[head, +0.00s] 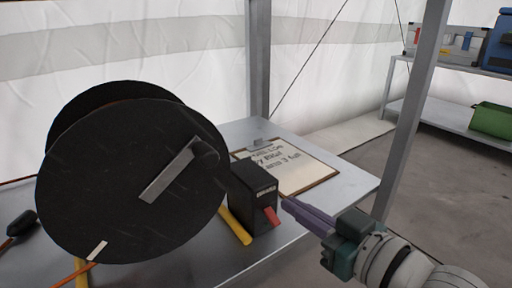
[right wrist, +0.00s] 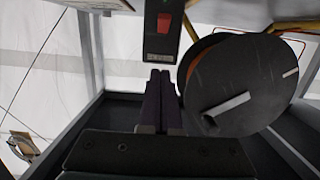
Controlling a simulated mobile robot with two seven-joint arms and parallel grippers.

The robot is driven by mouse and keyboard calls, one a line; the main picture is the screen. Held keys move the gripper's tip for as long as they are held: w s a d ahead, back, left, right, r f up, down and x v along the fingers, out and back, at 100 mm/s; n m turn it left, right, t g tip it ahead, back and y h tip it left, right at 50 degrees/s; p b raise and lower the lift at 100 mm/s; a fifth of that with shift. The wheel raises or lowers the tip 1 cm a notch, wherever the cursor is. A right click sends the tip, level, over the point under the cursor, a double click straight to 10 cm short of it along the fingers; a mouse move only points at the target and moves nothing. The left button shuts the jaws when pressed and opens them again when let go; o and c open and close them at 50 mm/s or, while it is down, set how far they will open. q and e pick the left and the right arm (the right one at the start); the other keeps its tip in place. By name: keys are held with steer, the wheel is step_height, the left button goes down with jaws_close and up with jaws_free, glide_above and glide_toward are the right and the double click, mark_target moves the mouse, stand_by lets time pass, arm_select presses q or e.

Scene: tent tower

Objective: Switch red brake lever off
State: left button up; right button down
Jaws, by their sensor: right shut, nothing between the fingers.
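The red brake lever (head: 271,216) sticks out from the front of a black box (head: 252,191) on the metal table. In the right wrist view the red lever (right wrist: 163,22) sits on the box face (right wrist: 160,44), just beyond my fingertips. My right gripper (head: 287,203) is shut and empty, its purple fingers pointing at the box from the right. In the head view the fingertips are close to the lever, slightly right of it and higher in the picture; they look apart from it. My left gripper is not in view.
A large black reel (head: 120,190) with a grey crank (head: 170,175) stands left of the box. A clipboard (head: 300,170) lies behind it on the table (head: 350,182). A yellow bar (head: 235,226) is beside the box. Metal posts (head: 412,100) rise at the right; shelves (head: 430,115) stand beyond.

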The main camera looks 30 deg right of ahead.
steer(key=s+f+p, duration=0.2)
steer(key=s, duration=0.8)
steer(key=shift+d+f, duration=0.2)
steer(key=shift+d, duration=0.2)
steer(key=shift+w, duration=0.2)
